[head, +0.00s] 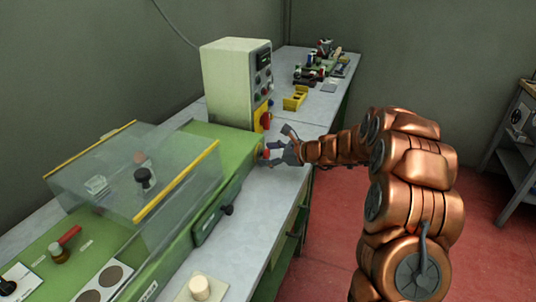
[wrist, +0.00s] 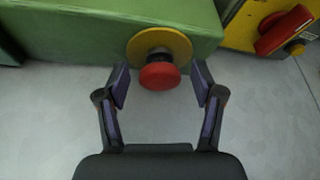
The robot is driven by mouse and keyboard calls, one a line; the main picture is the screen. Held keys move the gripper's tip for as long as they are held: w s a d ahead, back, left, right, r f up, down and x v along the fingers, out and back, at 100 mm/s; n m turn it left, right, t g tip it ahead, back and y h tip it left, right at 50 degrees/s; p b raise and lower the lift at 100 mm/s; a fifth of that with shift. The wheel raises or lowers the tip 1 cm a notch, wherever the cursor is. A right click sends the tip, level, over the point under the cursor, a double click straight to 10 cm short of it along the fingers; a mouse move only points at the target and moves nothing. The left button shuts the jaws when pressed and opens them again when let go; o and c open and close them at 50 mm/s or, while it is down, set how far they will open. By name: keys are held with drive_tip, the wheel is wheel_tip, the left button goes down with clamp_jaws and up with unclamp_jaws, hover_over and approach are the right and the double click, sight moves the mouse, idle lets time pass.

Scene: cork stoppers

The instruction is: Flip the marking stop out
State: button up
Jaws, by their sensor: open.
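My gripper (head: 276,148) is open at the end of the green machine (head: 232,140). In the wrist view its two fingers (wrist: 160,92) stand apart on either side of a red mushroom button (wrist: 160,76) on a yellow disc (wrist: 178,43). The button sits on the machine's green end face, and I cannot tell whether the fingers touch it. No part is clearly marked as the marking stop. A small red lever (head: 70,235) lies on the machine's green top at the left. A dark bar with a black knob (head: 227,210) is on the front side.
A clear cover with yellow edges (head: 150,170) stands over the machine. A cream control box (head: 235,80) with a red rotary switch (wrist: 284,29) is behind my gripper. A yellow block (head: 295,98) and small tools are farther back. The grey bench top (head: 285,185) is clear beneath the gripper.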

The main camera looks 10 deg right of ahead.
drive_tip(key=shift+w+a+f, duration=0.1)
drive_tip(key=shift+w+a, duration=0.05)
clamp_jaws()
idle(0.6)
